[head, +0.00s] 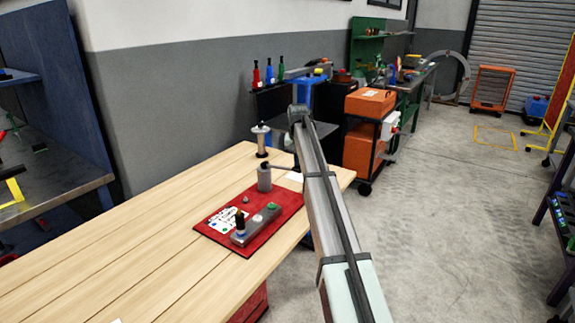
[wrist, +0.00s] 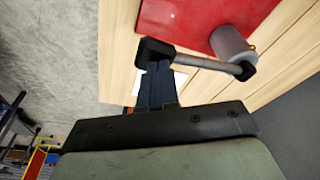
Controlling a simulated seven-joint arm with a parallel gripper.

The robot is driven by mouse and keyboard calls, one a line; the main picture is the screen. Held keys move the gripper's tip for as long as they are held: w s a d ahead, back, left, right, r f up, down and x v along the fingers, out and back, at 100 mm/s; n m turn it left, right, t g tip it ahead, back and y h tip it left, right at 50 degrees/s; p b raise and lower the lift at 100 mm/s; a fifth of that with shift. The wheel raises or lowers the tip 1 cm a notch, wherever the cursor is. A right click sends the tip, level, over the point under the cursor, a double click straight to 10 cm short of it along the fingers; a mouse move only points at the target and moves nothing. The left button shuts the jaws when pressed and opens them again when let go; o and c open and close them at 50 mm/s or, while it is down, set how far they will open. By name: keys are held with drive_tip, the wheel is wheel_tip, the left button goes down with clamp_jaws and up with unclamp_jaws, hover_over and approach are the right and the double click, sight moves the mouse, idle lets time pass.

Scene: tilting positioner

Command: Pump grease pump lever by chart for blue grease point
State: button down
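The grease pump (head: 264,178) is a grey cylinder at the back of a red mat (head: 208,232); it also shows in the wrist view (wrist: 230,44). Its lever (wrist: 210,62) runs sideways to a black end piece (wrist: 155,52). My gripper (wrist: 158,72) has its dark fingers close together at that end piece and appears shut on it; the tips are partly hidden. A white chart card (head: 226,220) with coloured dots lies on the mat, too small to read. Beside it, a grey block (head: 256,226) carries green and white points and a black upright piece (head: 240,222) with blue at its foot.
The wooden table (head: 130,225) is mostly clear to the left. A small ball-like knob (head: 246,199) is near the chart, and a pale-topped post (head: 261,142) stands behind the pump. Orange cases (head: 368,103) on a cart stand beyond the table. Open floor lies to the right.

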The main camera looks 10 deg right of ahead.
drive_tip(key=w+v, duration=0.2)
drive_tip(key=v, duration=0.7)
drive_tip(key=shift+d+r, duration=0.35)
drive_tip(key=shift+r, duration=0.1)
drive_tip(key=shift+s, duration=0.15)
idle(0.4)
